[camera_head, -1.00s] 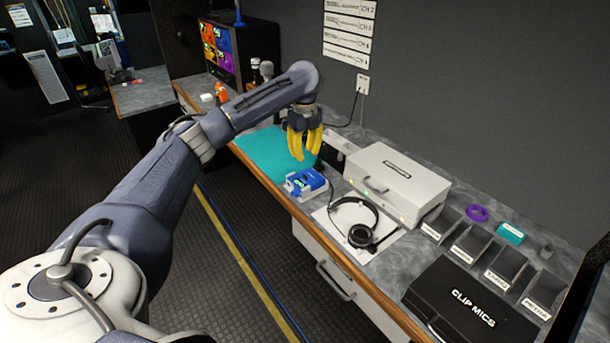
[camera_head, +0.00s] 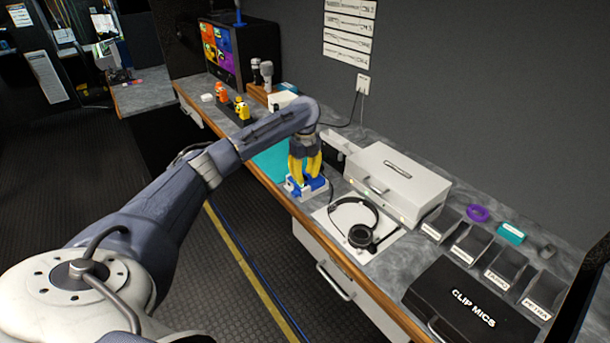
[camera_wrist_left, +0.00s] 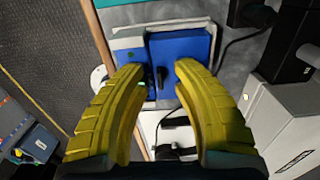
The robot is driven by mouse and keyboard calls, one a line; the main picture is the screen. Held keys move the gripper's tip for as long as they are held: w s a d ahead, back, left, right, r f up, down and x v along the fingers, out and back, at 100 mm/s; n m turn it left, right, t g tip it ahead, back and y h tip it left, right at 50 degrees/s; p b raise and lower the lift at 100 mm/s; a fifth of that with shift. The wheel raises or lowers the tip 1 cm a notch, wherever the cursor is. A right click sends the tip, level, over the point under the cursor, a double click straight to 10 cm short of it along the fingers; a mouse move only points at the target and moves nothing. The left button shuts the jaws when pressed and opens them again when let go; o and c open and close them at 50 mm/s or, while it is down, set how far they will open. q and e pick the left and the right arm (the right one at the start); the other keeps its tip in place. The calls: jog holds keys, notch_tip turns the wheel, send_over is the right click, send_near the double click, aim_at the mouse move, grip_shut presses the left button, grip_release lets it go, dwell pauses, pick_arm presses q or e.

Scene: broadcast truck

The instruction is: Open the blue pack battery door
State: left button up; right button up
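The blue pack (camera_head: 320,185) lies in a pale holder near the counter's front edge, just behind the headphones. It also shows in the left wrist view (camera_wrist_left: 188,45), with a small dark part near its middle and a green light on its left side. My left gripper (camera_head: 304,181) points down over the pack, its yellow fingers hiding much of it. In the left wrist view the fingers (camera_wrist_left: 159,70) are apart, with part of the pack visible between the tips. I cannot tell whether they touch it. No battery door can be made out clearly. My right gripper is not in view.
Headphones (camera_head: 361,235) lie on a white sheet beside the pack. A pale case (camera_head: 390,185) stands behind them. A teal mat (camera_head: 270,160) lies left of the pack. Labelled bins and a black clip mics case (camera_head: 470,308) are at the right. A cable runs near the wall.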

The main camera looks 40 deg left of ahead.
aim_at(305, 175)
pick_arm(q)
jog(key=shift+c, duration=0.2)
grip_shut()
jog(key=shift+w+d+r+g+y, duration=0.1)
jog(key=shift+w+r+g+y, duration=0.25)
jog(key=shift+g, duration=0.5)
jog(key=shift+w+d+r+g+y, duration=0.15)
jog(key=shift+r+g, duration=0.25)
jog(key=shift+g, duration=0.5)
jog(key=shift+w+d+r+g+y, duration=0.1)
jog(key=shift+w+r+g+y, duration=0.25)
jog(key=shift+g, duration=0.5)
jog(key=shift+r, duration=0.15)
jog(key=shift+o, duration=0.2)
grip_release()
